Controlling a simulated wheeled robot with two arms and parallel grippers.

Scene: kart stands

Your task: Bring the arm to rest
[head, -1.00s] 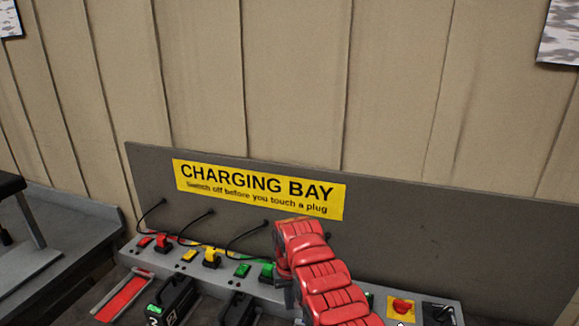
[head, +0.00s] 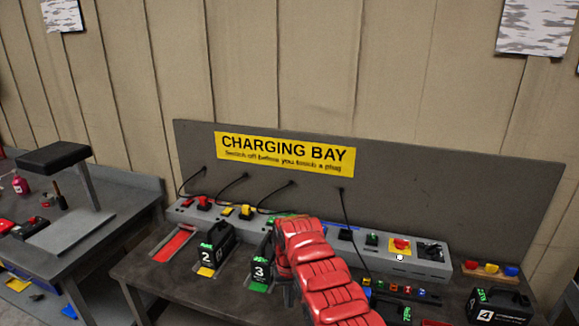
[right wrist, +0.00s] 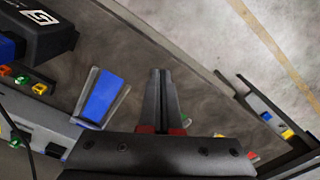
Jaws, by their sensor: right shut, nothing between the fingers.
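My right arm, with red covers, reaches in from the bottom of the head view over the charging bench (head: 140,285). My right gripper (right wrist: 160,85) shows in the right wrist view with its two dark fingers together and nothing between them. Below it in that view is the dark bench top. In the head view the arm's red cover hides most of the gripper and part of the charger row. My left gripper is not in view.
Black batteries 2 (head: 212,248) and 3 (head: 262,268) stand on the bench left of my arm. Battery 4 (head: 500,306) is at the right. The grey charger row (head: 430,265) runs along the back panel (head: 460,200). A blue pad (right wrist: 103,97) lies near the fingers.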

